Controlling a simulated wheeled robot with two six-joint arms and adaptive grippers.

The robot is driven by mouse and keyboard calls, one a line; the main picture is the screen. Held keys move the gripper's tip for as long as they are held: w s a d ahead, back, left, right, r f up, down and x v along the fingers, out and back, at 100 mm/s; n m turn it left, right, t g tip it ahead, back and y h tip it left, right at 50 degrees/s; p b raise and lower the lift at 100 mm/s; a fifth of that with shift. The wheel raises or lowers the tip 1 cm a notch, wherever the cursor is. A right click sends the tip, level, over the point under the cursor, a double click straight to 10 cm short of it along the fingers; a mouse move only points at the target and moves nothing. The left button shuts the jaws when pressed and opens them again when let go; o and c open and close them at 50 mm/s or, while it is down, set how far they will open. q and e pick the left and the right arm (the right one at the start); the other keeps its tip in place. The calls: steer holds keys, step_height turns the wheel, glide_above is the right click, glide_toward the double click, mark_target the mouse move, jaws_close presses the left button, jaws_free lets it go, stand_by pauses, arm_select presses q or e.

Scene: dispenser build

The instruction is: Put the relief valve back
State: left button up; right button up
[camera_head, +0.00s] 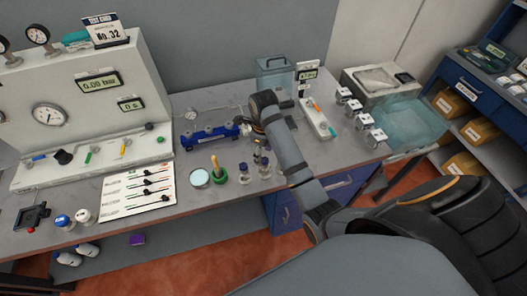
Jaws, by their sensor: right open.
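My right arm reaches in from the lower right and bends down over the bench. Its gripper (258,144) is small and dark in the head view, open, just right of the blue manifold (208,137). The manifold lies on the grey bench and carries several silver fittings along its top. I cannot tell for certain which part is the relief valve; small parts beside the gripper are partly hidden by it and the arm. Two small dark-topped bottles, the left one (244,173) and the right one (265,168), stand just below the gripper. My left gripper is not in view.
A test stand with gauges (92,95) fills the left. A printed sheet (138,188), a round white dish (200,178) and a green holder with a yellow handle (217,171) lie in front. A white tray (319,122) and several small blocks stand right of my arm.

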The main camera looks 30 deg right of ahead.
step_height(320, 180, up, 2)
steer(key=shift+r+p, duration=0.2)
steer(key=shift+p, duration=0.7)
steer(key=shift+w+r+p, duration=0.1)
steer(key=shift+r+p, duration=0.15)
steer(key=shift+p, duration=0.1)
steer(key=shift+d+r, duration=0.1)
steer(key=shift+r, duration=0.05)
